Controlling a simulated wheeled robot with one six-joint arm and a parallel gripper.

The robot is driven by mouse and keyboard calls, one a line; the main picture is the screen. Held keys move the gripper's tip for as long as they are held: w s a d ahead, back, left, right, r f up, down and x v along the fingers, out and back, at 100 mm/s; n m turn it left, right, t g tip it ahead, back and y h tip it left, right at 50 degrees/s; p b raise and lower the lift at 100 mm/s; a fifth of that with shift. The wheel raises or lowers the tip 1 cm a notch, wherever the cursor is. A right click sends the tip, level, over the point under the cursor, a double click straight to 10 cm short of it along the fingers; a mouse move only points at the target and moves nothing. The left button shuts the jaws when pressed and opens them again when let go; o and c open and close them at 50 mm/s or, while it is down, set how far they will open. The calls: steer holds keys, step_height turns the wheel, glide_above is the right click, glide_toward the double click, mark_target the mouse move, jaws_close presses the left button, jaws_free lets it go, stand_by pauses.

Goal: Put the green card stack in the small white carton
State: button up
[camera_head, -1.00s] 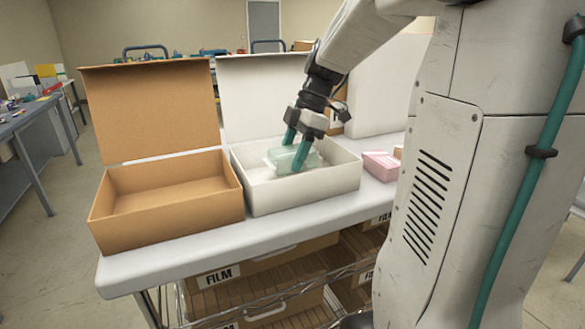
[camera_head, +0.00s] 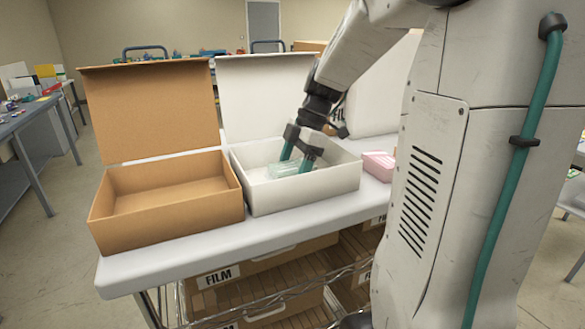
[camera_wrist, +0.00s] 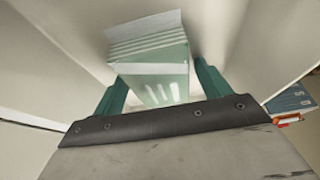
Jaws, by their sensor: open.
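The green card stack (camera_head: 284,168) is pale green with a white band and lies inside the small white carton (camera_head: 310,192), whose lid stands open behind it. In the wrist view the stack (camera_wrist: 152,68) sits between my two green fingers. My gripper (camera_head: 297,164) is open and reaches down into the carton, with its fingers on either side of the stack. A gap shows beside at least the right finger. The stack's underside is hidden, and I cannot tell exactly how it meets the carton floor.
An empty brown carton (camera_head: 165,199) with its lid up stands to the left on the white table (camera_head: 215,241). A pink stack (camera_head: 378,164) lies to the right of the white carton. Boxes labelled FILM (camera_head: 219,276) fill the shelf below.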

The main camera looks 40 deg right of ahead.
steer(key=v, duration=1.2)
steer(key=shift+r, duration=0.1)
